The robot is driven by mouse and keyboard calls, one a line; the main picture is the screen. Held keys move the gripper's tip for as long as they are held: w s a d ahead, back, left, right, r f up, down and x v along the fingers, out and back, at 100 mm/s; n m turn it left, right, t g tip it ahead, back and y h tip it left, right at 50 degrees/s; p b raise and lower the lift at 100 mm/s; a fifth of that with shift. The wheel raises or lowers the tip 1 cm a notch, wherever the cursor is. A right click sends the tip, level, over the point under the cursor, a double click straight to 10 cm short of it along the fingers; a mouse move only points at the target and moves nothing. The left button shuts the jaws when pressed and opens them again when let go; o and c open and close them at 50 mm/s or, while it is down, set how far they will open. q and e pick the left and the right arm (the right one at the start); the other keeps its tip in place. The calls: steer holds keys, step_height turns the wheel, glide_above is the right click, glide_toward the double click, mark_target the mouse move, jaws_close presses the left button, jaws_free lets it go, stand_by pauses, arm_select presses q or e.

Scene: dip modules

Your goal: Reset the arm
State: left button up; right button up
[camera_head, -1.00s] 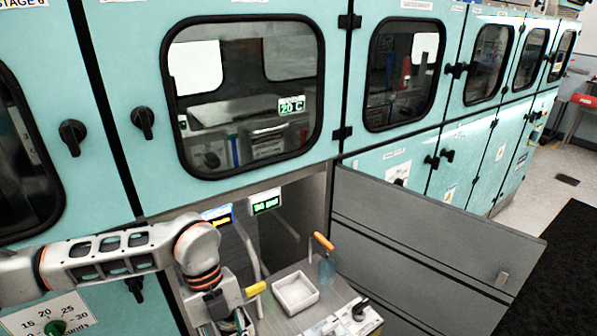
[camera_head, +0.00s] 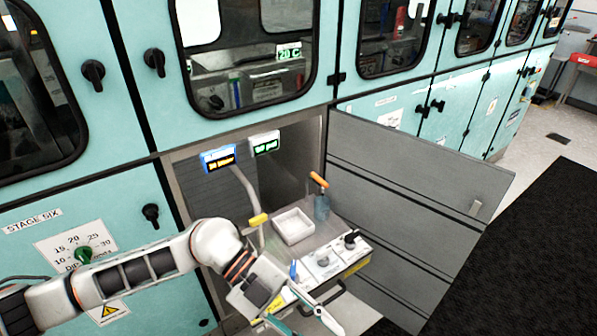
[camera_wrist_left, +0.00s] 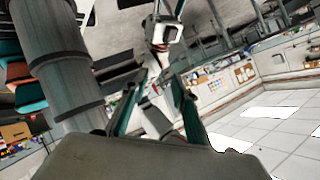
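My left arm (camera_head: 140,277) comes in from the left and reaches in front of the open lower bay. My left gripper (camera_head: 312,328) is at the bottom edge, in front of the pulled-out shelf, and its fingers are spread. In the left wrist view, the two teal fingers of my left gripper (camera_wrist_left: 159,78) are apart with nothing held between them.
A white tray (camera_head: 293,227), an orange-handled tool (camera_head: 320,205) and a control box with knobs (camera_head: 325,262) sit on the shelf. The grey door (camera_head: 410,215) stands open to the right. Teal cabinets (camera_head: 100,135) line the back. The dark floor mat (camera_head: 540,250) is clear.

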arm_select(q)
steer(key=w+d+r+n+t+h, duration=0.4)
steer(key=d+r+n+t+h, duration=0.15)
steer(key=r+h, duration=0.45)
steer(key=w+a+f+n+t+y, duration=0.6)
steer(key=w+a+n+t, duration=0.45)
steer(key=n+t, duration=0.45)
steer(key=a+f+n+t+y, duration=0.1)
steer(key=a+f+n+y, duration=0.4)
steer(key=a+f+y, duration=0.65)
steer(key=s+a+f+n+g, duration=0.1)
steer(key=s+a+f+g, duration=0.1)
steer(key=s+f, duration=0.3)
steer(key=s+a+f+n+g, duration=0.1)
steer(key=s+a+f, duration=0.4)
steer(key=f, duration=0.6)
steer(key=shift+s+a+g, duration=0.2)
steer(key=shift+s+g, duration=0.35)
steer(key=shift+g, duration=0.1)
arm_select(e)
steer(key=shift+s+f, duration=0.2)
steer(key=shift+s, duration=0.05)
